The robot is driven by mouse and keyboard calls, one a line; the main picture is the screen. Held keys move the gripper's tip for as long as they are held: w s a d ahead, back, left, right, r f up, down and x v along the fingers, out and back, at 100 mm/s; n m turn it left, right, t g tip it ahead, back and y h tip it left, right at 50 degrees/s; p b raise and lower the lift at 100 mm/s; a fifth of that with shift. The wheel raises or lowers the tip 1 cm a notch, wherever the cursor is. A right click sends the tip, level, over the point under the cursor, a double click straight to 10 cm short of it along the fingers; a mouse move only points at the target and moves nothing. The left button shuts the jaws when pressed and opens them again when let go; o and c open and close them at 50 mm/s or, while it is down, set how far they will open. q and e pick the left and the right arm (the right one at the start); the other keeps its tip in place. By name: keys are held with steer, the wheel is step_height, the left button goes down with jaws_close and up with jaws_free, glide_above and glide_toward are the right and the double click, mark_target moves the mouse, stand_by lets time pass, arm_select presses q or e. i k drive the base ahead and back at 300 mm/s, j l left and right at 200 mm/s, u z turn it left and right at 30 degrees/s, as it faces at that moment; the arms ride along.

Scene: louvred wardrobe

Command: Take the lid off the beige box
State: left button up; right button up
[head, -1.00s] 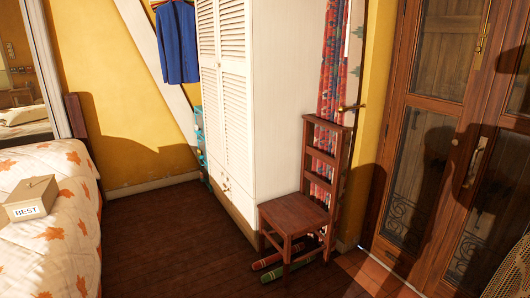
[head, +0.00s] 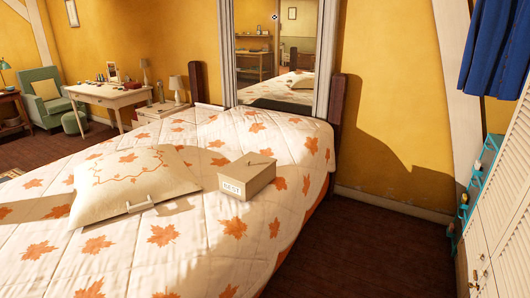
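The beige box (head: 248,184) stands on the bed near its right side, with its lid (head: 247,165) on top. A small dark handle or stick-like shape lies on the lid. A white label reading "BEST" is on the box's front. Neither of my grippers shows in the head view.
The bed (head: 190,262) has a white cover with orange leaves. A pillow (head: 135,184) lies left of the box, with a pale handle-like object (head: 140,206) at its front edge. Dark floor (head: 375,250) is clear between the bed and the white louvred wardrobe (head: 505,215).

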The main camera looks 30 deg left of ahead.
mark_target(243, 171)
steer(key=i+u, duration=0.35)
steer(key=i+l+u, duration=0.3)
steer(key=i, duration=0.25)
steer(key=i+l+u, duration=0.2)
steer(key=i+u, duration=0.15)
steer(key=i+l+u, duration=0.3)
steer(key=i+l, duration=0.1)
steer(key=i, duration=0.1)
